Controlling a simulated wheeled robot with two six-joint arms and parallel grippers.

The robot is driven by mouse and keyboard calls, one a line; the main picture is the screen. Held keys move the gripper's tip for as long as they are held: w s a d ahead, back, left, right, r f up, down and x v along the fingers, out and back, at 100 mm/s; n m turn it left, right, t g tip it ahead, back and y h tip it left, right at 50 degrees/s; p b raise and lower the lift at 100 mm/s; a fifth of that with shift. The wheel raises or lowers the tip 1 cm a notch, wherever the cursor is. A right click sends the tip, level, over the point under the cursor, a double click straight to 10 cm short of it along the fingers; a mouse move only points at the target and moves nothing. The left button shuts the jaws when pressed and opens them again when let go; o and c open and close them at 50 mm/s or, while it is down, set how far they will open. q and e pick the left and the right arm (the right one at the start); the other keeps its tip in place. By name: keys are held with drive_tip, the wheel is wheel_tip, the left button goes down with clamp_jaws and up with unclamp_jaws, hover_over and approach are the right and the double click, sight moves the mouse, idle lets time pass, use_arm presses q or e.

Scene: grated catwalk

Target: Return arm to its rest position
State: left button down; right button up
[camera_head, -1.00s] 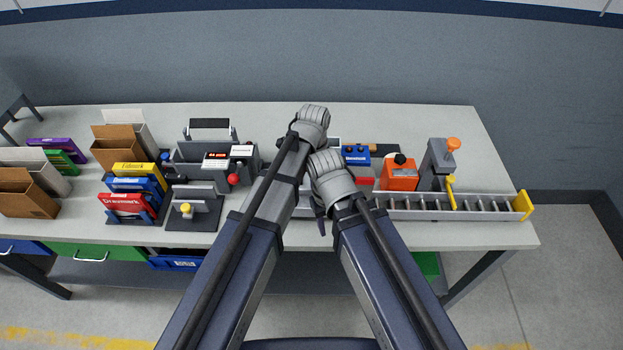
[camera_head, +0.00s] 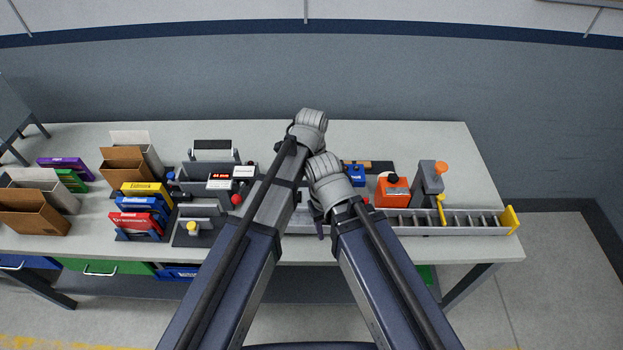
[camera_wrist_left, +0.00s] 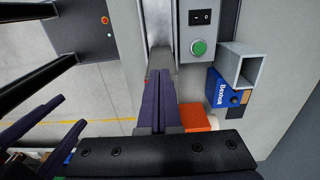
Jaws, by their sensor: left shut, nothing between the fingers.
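My left arm (camera_head: 245,235) comes in from the lower left in the head view, and my right arm (camera_head: 385,250) from the lower right. Their upper ends sit close together over the middle of the workbench (camera_head: 420,143). The arms hide both grippers almost wholly there. In the left wrist view my left gripper (camera_wrist_left: 160,92) has its two dark purple fingers together, with nothing between them. Two spaced dark purple bars (camera_wrist_left: 35,120) at the left of that view may be my right gripper's fingers, but I cannot tell.
Cardboard boxes (camera_head: 32,212), coloured cartons (camera_head: 135,222) and grey fixtures (camera_head: 205,178) stand on the left. An orange block (camera_head: 392,190), a grey lever unit (camera_head: 428,180) and a slotted rail (camera_head: 470,220) are on the right. The wrist view shows a green button (camera_wrist_left: 198,47).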

use_arm(q)
drive_tip(key=shift+f, duration=0.1)
drive_tip(key=s+a+n, duration=0.5)
drive_tip(key=a+n, duration=0.4)
drive_tip(key=s+a+n, duration=0.4)
drive_tip(key=a+n, duration=0.5)
drive_tip(key=a, duration=0.1)
drive_tip(key=s+d+f+m+b, duration=0.1)
drive_tip(key=s+d+f+b, duration=0.2)
drive_tip(key=d+f+b, duration=0.2)
drive_tip(key=s+d+f+m+y+b, duration=0.1)
drive_tip(key=s+d+f+m+b, duration=0.1)
drive_tip(key=d+f+b, duration=0.3)
drive_tip(key=shift+s+d, duration=0.4)
drive_tip(key=shift+d, duration=0.2)
use_arm(e)
wheel_tip(320, 180, down, 10)
drive_tip(key=shift+f, duration=0.25)
use_arm(q)
drive_tip(key=shift+f, duration=0.1)
use_arm(e)
drive_tip(key=shift+c, duration=0.2)
